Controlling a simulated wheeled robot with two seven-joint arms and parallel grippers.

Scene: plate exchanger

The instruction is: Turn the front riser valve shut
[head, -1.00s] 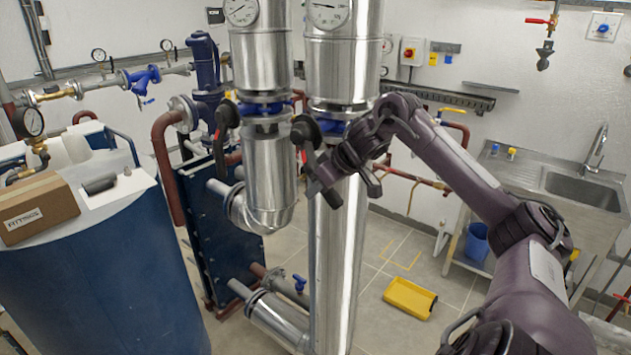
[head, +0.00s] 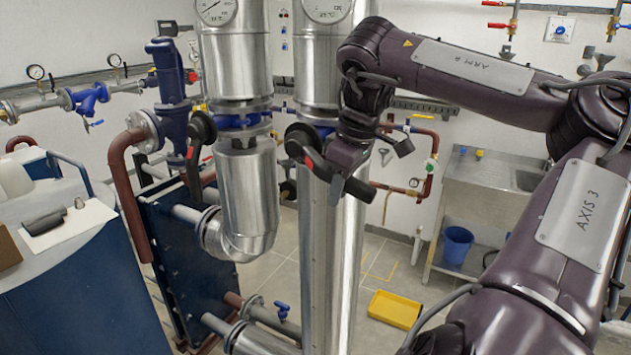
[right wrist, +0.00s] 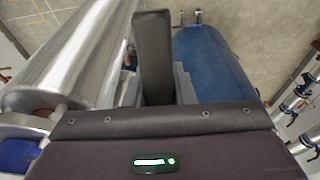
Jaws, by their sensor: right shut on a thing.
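The front riser valve is on the nearer silver riser pipe (head: 330,240), with a round black hub (head: 299,139) on a blue body. Its black lever (head: 318,163) with a red mark runs down and to the right from the hub. My right gripper (head: 338,188) is shut on the lever's lower end, in front of the pipe. In the right wrist view the dark lever (right wrist: 153,50) stands between the fingers. My left gripper is not in view.
A second riser (head: 247,185) with a similar black-and-red lever (head: 194,165) stands just left. A blue tank (head: 95,310) is at the left. A yellow tray (head: 395,309) lies on the floor; a sink bench (head: 480,200) is at the right.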

